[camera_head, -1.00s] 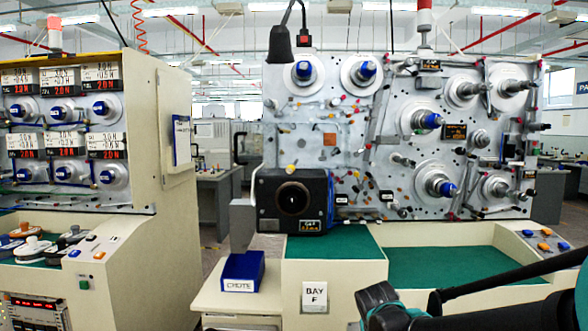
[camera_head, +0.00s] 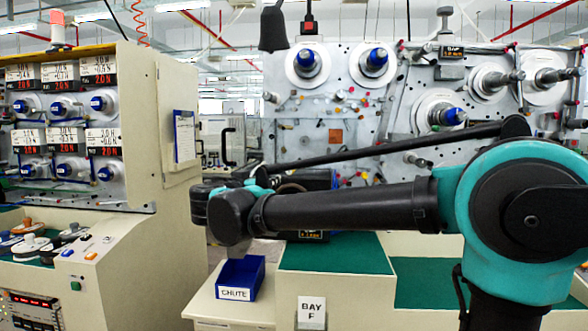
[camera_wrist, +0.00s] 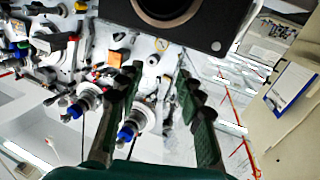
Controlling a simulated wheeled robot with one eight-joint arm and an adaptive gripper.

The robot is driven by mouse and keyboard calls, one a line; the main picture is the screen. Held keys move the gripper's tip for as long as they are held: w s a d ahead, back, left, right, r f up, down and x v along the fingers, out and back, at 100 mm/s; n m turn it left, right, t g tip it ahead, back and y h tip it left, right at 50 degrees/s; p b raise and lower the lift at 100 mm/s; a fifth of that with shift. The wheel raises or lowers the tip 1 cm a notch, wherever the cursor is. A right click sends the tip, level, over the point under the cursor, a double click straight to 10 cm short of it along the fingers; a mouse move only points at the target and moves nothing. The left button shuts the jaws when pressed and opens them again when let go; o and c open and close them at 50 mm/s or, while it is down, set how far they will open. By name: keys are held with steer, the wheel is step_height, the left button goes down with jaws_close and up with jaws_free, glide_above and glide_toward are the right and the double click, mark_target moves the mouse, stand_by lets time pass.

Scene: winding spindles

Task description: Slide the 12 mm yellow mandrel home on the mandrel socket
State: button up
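A small yellow-ended pin (camera_wrist: 153,60), which looks like the yellow mandrel, shows in the wrist view by the spindle panel, beside the dark box. It appears in the gap between the fingertips of my gripper (camera_wrist: 158,72). The fingers stand apart and touch nothing that I can make out. I cannot tell how far behind the fingertips the pin lies. In the head view my forearm hides the pin, and my gripper (camera_head: 205,205) is at the arm's left end, its fingers unclear. I cannot single out the mandrel socket.
The dark box (camera_head: 313,237) with a round opening is mostly behind my arm; it also shows in the wrist view (camera_wrist: 225,20). A blue CHUTE bin (camera_head: 238,279) stands below. Blue-capped spindles (camera_head: 307,63) project from the panel. A control cabinet (camera_head: 170,90) stands left.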

steer(key=x, duration=1.7)
steer(key=shift+a+f, duration=0.1)
steer(key=shift+c, duration=0.5)
jaws_close()
steer(key=shift+s, duration=0.1)
